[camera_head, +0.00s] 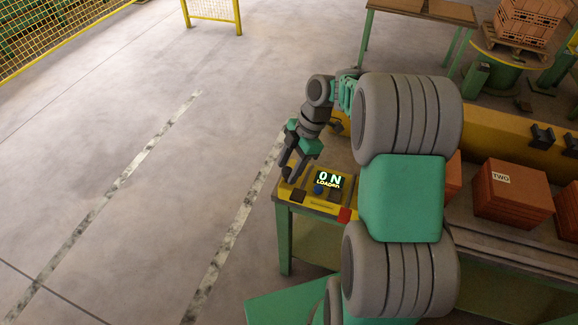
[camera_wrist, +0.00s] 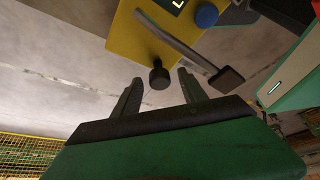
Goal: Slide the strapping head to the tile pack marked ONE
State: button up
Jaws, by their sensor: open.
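My gripper (camera_head: 291,168) is open at the left end of the yellow control panel (camera_head: 325,207). In the wrist view, a dark round knob (camera_wrist: 158,76) shows between the open fingers of my gripper (camera_wrist: 159,82); I cannot tell whether they touch it. The panel's display (camera_head: 328,180) reads "ON" and "LOADED". An orange tile pack (camera_head: 512,205) on the bench has a label that looks like TWO. Part of another pack (camera_head: 453,175) shows behind my arm, its marking hidden. I cannot make out the strapping head or a label ONE.
The panel carries a blue button (camera_head: 318,190) and a red block (camera_head: 345,215). The wrist view shows a grey bar (camera_wrist: 178,40) with a dark end block. A yellow beam (camera_head: 490,123) runs behind the packs. A third pack (camera_head: 568,210) is at the right edge. Floor at left is clear.

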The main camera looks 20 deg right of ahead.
jog(key=shift+f, duration=0.1)
grip_shut()
dwell(0.5)
dwell(0.9)
